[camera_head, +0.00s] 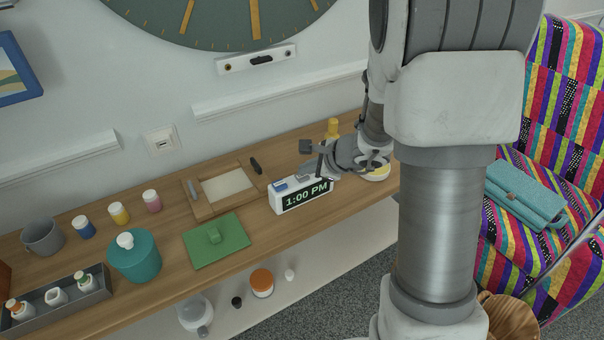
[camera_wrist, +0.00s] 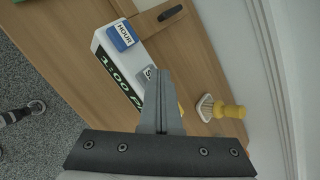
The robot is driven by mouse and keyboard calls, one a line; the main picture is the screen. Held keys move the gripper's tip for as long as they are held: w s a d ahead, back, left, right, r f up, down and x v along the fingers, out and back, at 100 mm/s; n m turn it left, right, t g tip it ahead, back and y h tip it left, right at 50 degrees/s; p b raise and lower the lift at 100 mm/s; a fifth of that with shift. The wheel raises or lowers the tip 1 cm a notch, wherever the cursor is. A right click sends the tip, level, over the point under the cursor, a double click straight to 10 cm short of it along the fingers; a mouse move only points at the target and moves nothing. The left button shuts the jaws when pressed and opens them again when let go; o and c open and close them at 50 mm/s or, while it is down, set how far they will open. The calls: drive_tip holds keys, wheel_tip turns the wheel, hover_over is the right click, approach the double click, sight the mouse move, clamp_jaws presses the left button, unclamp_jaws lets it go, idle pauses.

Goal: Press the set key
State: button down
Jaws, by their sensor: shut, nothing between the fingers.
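A white digital clock (camera_head: 276,206) stands on the wooden shelf and reads 1:00 PM. It also shows in the wrist view (camera_wrist: 107,62). On its top are a blue key (camera_head: 280,186), marked HOUR in the wrist view (camera_wrist: 122,37), and a grey key (camera_head: 303,178). The grey key's label in the wrist view (camera_wrist: 145,73) starts with S; the rest is hidden by my fingers. My gripper (camera_wrist: 161,73) is shut and empty, its tips at the grey key's edge in the wrist view. I cannot tell whether they touch it.
A yellow-handled stamp or brush (camera_wrist: 230,111) stands close beside my fingers. A teal jar (camera_head: 135,262) is further left. The wall runs close behind the shelf.

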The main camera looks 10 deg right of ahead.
sight(306, 177)
drive_tip(key=shift+r+p, duration=0.55)
drive_tip(key=shift+r, duration=0.25)
drive_tip(key=shift+r, duration=0.15)
wheel_tip(306, 177, up, 5)
drive_tip(key=p, duration=0.4)
idle(0.5)
